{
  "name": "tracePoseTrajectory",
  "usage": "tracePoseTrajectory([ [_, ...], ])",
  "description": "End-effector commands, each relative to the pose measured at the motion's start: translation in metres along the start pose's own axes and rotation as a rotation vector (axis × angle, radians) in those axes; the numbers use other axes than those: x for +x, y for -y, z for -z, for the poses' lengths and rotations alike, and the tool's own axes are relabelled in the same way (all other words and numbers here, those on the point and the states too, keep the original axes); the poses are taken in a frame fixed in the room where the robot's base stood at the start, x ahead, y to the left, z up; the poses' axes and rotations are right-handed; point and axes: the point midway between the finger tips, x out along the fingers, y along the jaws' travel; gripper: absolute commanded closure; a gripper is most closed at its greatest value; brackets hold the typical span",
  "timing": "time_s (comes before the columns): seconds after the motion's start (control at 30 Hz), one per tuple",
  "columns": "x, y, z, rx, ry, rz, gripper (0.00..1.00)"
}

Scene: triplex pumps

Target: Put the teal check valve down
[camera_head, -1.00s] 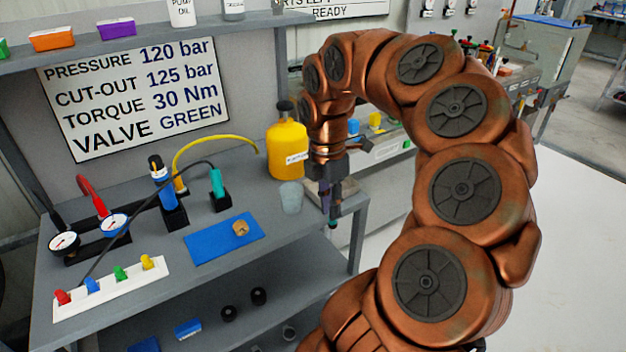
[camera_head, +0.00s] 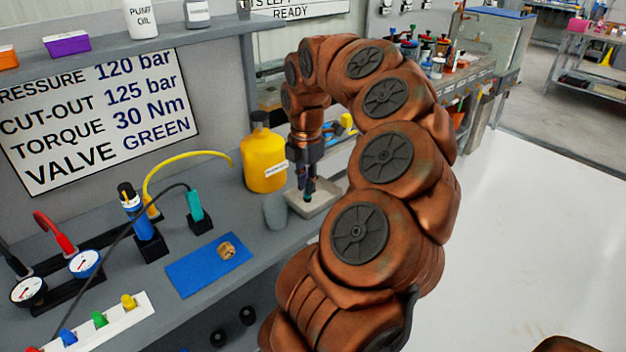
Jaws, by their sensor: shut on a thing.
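My gripper (camera_head: 306,188) points down at the back right of the grey bench, shut on the small teal check valve (camera_head: 309,187). Only a little teal and dark part of the valve shows between the fingers. The valve is over a shallow, light grey tray (camera_head: 328,203). I cannot tell whether it touches the tray floor.
A yellow oil jug (camera_head: 264,165) and a grey cup (camera_head: 276,212) stand close left of the tray. A blue mat (camera_head: 190,272) with a brass part (camera_head: 227,249) lies nearer. A teal-handled tool (camera_head: 195,206) stands in a black holder. Open floor is at right.

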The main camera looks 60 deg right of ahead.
Motion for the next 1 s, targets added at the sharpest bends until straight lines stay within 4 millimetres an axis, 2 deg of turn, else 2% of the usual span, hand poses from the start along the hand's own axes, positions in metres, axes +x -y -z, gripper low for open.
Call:
tracePoseTrajectory([
  [0.2,0.003,-0.018,-0.028,0.005,0.000,0.002,1.00],
  [0.4,0.004,-0.027,-0.043,0.004,0.000,-0.001,1.00],
  [0.77,0.006,-0.031,-0.051,0.003,0.000,0.002,1.00],
  [1.0,0.030,-0.030,-0.049,0.001,-0.004,0.005,1.00],
])
